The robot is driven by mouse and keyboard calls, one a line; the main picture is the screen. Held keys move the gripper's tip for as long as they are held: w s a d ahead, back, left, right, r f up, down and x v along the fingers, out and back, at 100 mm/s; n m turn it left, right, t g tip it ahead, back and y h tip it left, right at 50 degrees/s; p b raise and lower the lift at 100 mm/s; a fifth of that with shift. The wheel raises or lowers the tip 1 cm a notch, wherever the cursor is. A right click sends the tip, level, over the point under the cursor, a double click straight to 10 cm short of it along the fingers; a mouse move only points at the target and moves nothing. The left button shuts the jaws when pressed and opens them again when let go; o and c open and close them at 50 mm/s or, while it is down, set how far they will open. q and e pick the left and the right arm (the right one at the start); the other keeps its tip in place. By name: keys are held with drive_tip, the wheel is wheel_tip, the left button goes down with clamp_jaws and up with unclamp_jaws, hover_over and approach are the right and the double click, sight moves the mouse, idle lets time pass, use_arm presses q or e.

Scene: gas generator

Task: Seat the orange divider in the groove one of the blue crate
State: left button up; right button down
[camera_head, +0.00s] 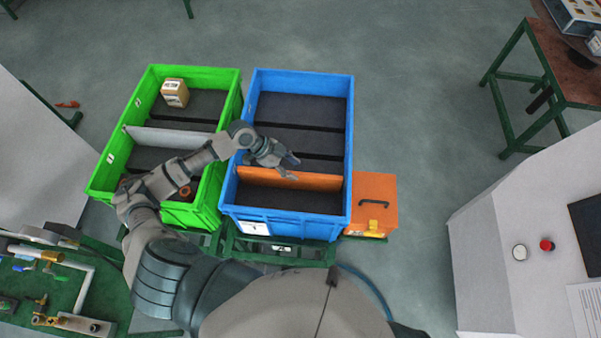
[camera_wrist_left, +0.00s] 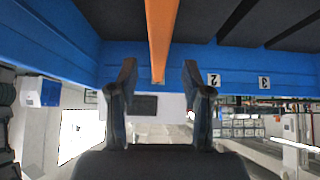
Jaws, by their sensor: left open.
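The orange divider (camera_head: 300,180) stands upright across the near part of the blue crate (camera_head: 285,222), spanning from its left wall to its right wall. In the left wrist view the divider (camera_wrist_left: 160,35) reaches the blue crate wall (camera_wrist_left: 130,55), left of the labels 2 and 3; no label 1 shows. Whether its lower edge is fully down in the groove cannot be seen. My left gripper (camera_head: 284,166) is open above the divider's left part. In the wrist view its fingers (camera_wrist_left: 159,78) are apart, one on each side of the divider's line, not touching it. My right gripper is not in view.
A green crate (camera_head: 233,100) stands left of the blue one, with a grey divider (camera_head: 165,138) and a small carton (camera_head: 175,93). An orange box (camera_head: 374,190) is at the blue crate's right. A white console (camera_head: 490,250) stands farther right. Floor behind the crates is clear.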

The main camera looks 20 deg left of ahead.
use_arm(q)
drive_tip(key=v, duration=0.6)
drive_tip(key=shift+a+r, duration=0.15)
drive_tip(key=shift+a, duration=0.05)
drive_tip(key=shift+s, duration=0.1)
